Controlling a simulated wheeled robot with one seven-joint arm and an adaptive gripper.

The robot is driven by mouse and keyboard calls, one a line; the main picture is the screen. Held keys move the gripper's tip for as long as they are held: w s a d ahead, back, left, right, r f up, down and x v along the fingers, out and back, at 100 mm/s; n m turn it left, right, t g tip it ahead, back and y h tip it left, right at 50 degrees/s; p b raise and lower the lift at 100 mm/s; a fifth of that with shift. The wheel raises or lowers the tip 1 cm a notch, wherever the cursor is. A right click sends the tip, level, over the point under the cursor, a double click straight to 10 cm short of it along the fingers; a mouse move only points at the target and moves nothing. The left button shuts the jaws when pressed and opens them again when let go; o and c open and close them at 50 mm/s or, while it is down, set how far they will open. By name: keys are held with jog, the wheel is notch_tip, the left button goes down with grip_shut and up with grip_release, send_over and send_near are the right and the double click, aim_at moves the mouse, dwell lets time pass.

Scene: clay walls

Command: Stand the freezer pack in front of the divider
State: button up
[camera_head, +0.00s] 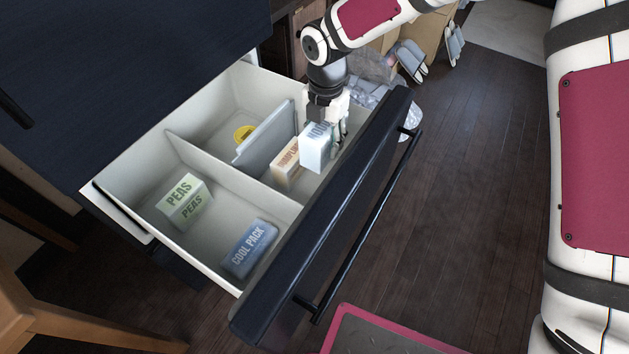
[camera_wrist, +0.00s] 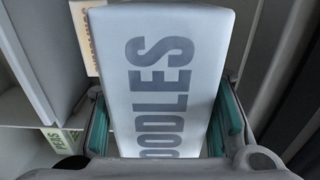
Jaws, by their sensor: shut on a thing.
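A white-blue pack lettered "NOODLES" (camera_head: 316,148) is held between the teal pads of my gripper (camera_head: 328,124). In the wrist view the pack (camera_wrist: 168,80) fills the space between both fingers. It hangs in or just above the right part of the drawer's far compartment. The grey divider (camera_head: 266,142) stands tilted in that compartment, to the left of the held pack and apart from it. A tan box (camera_head: 287,163) stands between divider and pack; its lettering is partly hidden.
The open drawer (camera_head: 232,183) has pale inner walls and a dark front with a long bar handle (camera_head: 370,230). A green-white PEAS box (camera_head: 184,203) sits in the near compartment. The near compartment's middle is clear.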

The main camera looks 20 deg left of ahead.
notch_tip(320, 180, down, 16)
jog(key=b, duration=0.5)
jog(key=shift+f, duration=0.15)
jog(key=shift+f, duration=0.15)
jog(key=o, duration=1.5)
jog(key=shift+o, duration=0.2)
notch_tip(320, 180, up, 12)
jog(key=p, duration=0.4)
